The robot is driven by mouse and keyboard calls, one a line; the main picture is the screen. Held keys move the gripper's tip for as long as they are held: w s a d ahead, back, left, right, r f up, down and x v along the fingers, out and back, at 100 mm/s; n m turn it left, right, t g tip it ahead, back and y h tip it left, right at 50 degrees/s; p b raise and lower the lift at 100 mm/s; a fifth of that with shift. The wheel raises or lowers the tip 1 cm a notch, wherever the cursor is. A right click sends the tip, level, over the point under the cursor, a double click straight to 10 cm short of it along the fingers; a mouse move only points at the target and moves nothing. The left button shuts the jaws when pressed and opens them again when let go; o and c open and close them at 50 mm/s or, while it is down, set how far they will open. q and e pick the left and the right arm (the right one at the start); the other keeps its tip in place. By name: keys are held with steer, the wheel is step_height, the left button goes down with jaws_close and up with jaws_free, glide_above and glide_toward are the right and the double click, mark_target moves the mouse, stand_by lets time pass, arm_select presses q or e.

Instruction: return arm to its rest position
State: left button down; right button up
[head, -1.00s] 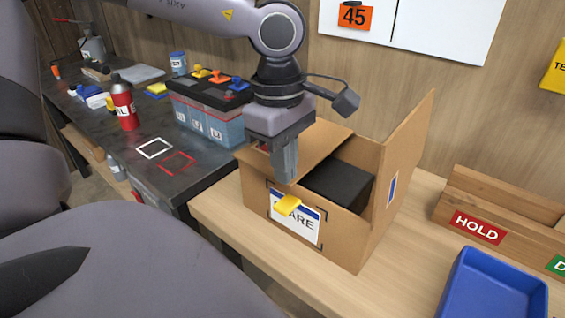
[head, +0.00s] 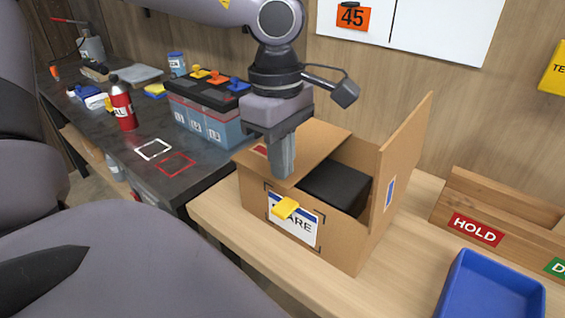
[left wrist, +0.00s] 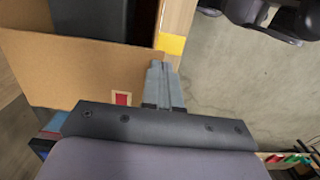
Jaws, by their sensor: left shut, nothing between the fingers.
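My left gripper (head: 283,174) points down in the head view, in front of or just over the near left flap of the cardboard box (head: 345,248). Its fingers are closed together with nothing between them. In the left wrist view the shut fingers (left wrist: 163,70) stand beside the box flap (left wrist: 80,70); whether they touch it I cannot tell. The box is open on top and holds a dark block (head: 336,186). A yellow tab (head: 285,208) sits on its labelled front. My right gripper is not in view.
A blue tray (head: 490,290) and a wooden rack (head: 500,215) with a HOLD sign stand to the right. On the dark bench at left are a battery (head: 207,112) with coloured caps, a red bottle (head: 122,106) and small items. Bare wood lies right of the box.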

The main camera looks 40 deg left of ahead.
arm_select(q)
step_height(320, 180, up, 4)
steer(key=shift+a+r, duration=0.1)
steer(key=shift+r, duration=0.65)
steer(key=shift+r, duration=0.15)
